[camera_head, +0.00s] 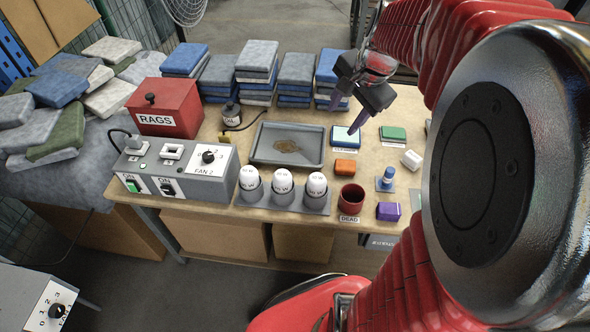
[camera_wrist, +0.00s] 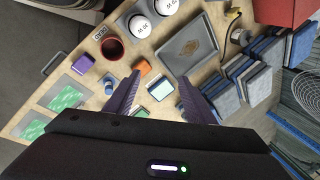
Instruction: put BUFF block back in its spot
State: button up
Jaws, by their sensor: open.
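I cannot read a BUFF label on any block, so I cannot tell which one it is. Small coloured blocks lie on the right of the bench: an orange block (camera_head: 345,167) and a purple block (camera_head: 388,211). A pale pad with a dark edge (camera_head: 346,137) and a green pad (camera_head: 392,133) lie behind them; small labels by them are too small to read. My gripper (camera_head: 348,112) is open and empty above the bench, over the pale pad's area. In the wrist view, the pale pad (camera_wrist: 160,88) shows between my open fingers (camera_wrist: 159,77), with the orange block (camera_wrist: 143,67) beside them.
A red DEAD cup (camera_head: 351,201), a blue-and-white piece (camera_head: 386,179) and a white cylinder (camera_head: 411,159) stand nearby. Folded cloth stacks (camera_head: 295,79) line the back.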

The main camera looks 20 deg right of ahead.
jog(key=s+a+r+n+t, duration=0.1)
jog(key=s+a+n, duration=0.5)
jog(key=a, duration=0.3)
jog(key=s+a+r+n, duration=0.1)
jog(key=s+a+n, duration=0.6)
jog(key=a+n, duration=0.2)
jog(key=shift+s+r+t, duration=0.25)
jog(key=shift+r+t, duration=0.1)
jog(key=shift+t, duration=0.05)
jog(key=shift+a, duration=0.1)
